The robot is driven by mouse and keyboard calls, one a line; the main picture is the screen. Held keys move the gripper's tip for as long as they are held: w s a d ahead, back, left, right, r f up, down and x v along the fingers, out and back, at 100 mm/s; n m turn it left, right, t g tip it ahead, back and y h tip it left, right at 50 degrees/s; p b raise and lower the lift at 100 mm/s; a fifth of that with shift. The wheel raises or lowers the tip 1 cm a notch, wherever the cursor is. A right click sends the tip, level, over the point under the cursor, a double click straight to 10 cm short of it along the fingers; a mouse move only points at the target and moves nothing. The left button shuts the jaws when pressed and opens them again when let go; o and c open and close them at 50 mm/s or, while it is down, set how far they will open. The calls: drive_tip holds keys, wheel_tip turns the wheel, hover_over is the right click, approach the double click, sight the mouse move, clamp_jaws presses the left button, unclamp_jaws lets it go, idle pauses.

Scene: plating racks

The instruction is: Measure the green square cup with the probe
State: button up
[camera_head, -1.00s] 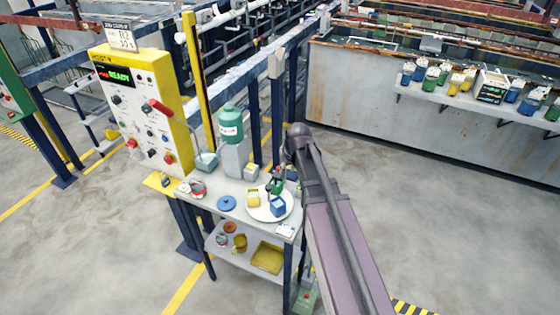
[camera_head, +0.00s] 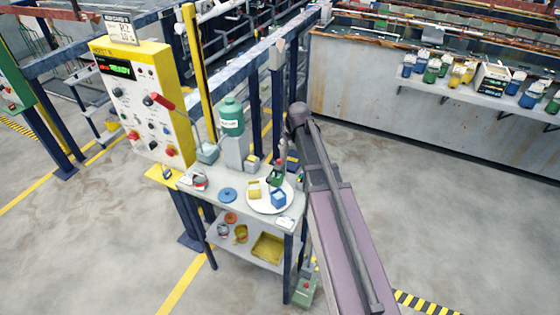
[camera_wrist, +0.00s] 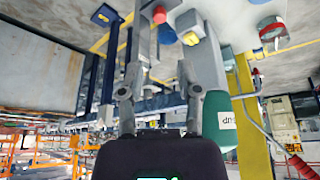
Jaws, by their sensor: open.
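The green square cup (camera_head: 274,178) sits at the back of a white round plate (camera_head: 261,209), partly hidden by dark parts around it. A yellow cup (camera_head: 254,189) and a blue cup (camera_head: 278,198) share the plate. In the wrist view my gripper (camera_wrist: 157,88) is open and empty, its two grey fingers apart. A grey block with a yellow top (camera_wrist: 190,38) and a red knob (camera_wrist: 160,15) show beyond the fingers. I cannot tell which item is the probe. In the head view my gripper is not clearly made out.
A yellow control panel (camera_head: 150,95) reading READY stands left of the table. A green bottle (camera_head: 231,115) on a grey stand rises behind the plate. A blue disc (camera_head: 228,194) lies left of the plate. A lower shelf holds a yellow tray (camera_head: 267,247). Floor at right is open.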

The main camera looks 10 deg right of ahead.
sight(280, 160)
drive_tip(key=shift+b+x, duration=5.9)
drive_tip(key=shift+x, duration=0.7)
clamp_jaws()
